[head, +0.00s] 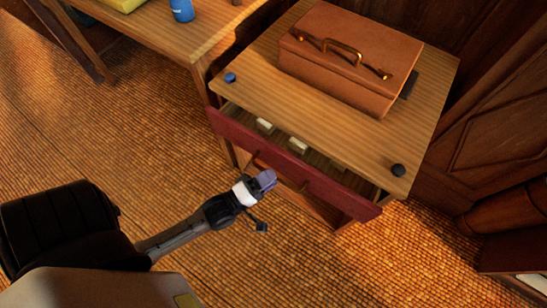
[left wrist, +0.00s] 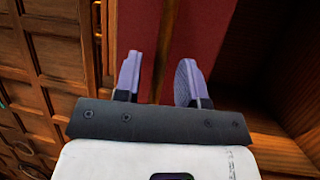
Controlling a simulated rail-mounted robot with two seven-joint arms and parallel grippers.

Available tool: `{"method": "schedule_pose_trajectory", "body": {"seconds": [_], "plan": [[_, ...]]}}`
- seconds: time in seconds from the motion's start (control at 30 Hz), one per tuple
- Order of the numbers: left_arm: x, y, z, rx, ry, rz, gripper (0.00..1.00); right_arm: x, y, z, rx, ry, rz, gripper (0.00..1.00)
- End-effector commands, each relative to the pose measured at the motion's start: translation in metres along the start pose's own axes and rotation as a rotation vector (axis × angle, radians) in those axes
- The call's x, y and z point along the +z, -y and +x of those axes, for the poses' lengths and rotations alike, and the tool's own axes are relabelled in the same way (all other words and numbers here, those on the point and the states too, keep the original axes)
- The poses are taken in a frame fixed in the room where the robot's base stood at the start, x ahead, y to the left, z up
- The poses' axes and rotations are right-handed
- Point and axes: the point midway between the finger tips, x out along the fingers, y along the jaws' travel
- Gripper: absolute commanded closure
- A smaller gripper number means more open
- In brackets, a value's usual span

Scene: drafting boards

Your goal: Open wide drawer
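The wide drawer (head: 330,190) under the wooden tabletop has a dark red front and stands partly open in the head view. Pale blocks (head: 298,146) show inside it. Wooden handle parts (head: 304,186) stick out of its front. My left gripper (head: 268,179) is just in front of the drawer front, near its middle. In the left wrist view the two lilac fingers (left wrist: 158,78) are apart, with the red front (left wrist: 200,25) beyond them. A thin brown strip (left wrist: 164,45), perhaps the handle, shows between the fingers; contact cannot be told. My right gripper is not in view.
A brown leather case (head: 345,65) lies on the tabletop (head: 262,88). Another table (head: 165,32) adjoins at left. The woven floor in front is clear.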

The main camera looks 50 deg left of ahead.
Motion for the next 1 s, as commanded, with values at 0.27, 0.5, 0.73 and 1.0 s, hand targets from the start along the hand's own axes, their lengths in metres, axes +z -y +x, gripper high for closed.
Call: {"method": "schedule_pose_trajectory", "body": {"seconds": [0.27,0.5,0.73,1.0], "plan": [[0.0,0.0,0.015,0.001,-0.001,0.0,0.63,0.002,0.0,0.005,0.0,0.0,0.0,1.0],[0.0,-0.001,0.015,0.0,-0.001,0.001,0.63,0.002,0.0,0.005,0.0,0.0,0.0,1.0],[0.0,-0.001,0.015,0.0,0.0,0.001,0.8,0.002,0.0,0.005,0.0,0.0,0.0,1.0],[0.0,-0.001,0.015,0.0,0.0,0.001,1.0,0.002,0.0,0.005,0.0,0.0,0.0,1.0]]}}
